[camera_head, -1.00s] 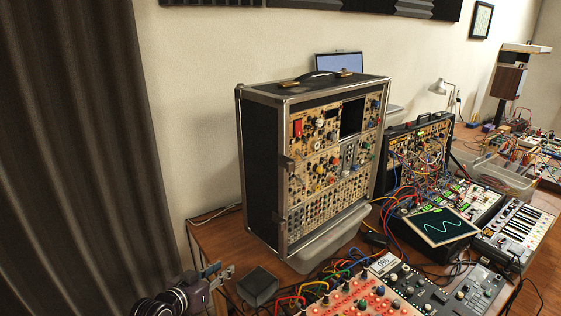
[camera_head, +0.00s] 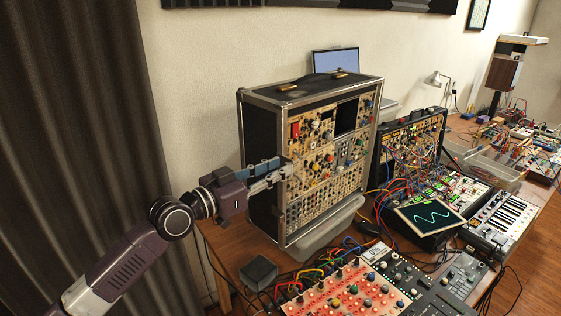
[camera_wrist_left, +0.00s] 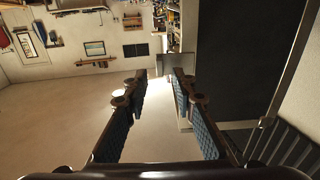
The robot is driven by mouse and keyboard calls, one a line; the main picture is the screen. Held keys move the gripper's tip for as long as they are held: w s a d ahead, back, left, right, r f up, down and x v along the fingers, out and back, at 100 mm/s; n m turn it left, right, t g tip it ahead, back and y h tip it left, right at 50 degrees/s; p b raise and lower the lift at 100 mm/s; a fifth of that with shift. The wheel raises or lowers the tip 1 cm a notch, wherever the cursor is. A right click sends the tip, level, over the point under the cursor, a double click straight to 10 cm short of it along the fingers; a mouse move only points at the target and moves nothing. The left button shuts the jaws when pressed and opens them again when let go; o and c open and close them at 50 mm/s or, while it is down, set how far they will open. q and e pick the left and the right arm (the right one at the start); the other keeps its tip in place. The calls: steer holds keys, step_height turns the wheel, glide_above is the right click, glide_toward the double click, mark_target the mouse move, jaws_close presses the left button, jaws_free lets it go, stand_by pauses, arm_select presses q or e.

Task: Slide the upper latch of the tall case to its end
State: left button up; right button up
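The tall case (camera_head: 310,155) stands upright on the table, with a black side, metal edges and a front full of knobs. My left gripper (camera_head: 287,170) reaches in from the left, its fingertips at the case's front left edge, about halfway up. The upper latch is hidden or not distinguishable behind the fingers in the head view. In the left wrist view my left gripper (camera_wrist_left: 160,75) has its fingers apart, with nothing clearly between them. The case's dark side panel (camera_wrist_left: 238,60) is to the right there. I cannot tell whether a finger touches the latch. My right gripper is not in view.
A small dark box (camera_head: 258,270) and a red-orange panel with knobs (camera_head: 345,293) are at the table's front. A smaller synth case (camera_head: 408,145) with loose cables and a tilted screen (camera_head: 430,216) stand to the right. A dark curtain (camera_head: 75,130) hangs at left.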

arm_select(q)
steer(key=shift+w+d, duration=0.5)
steer(key=shift+w, duration=0.05)
steer(key=shift+c, duration=0.6)
jaws_close()
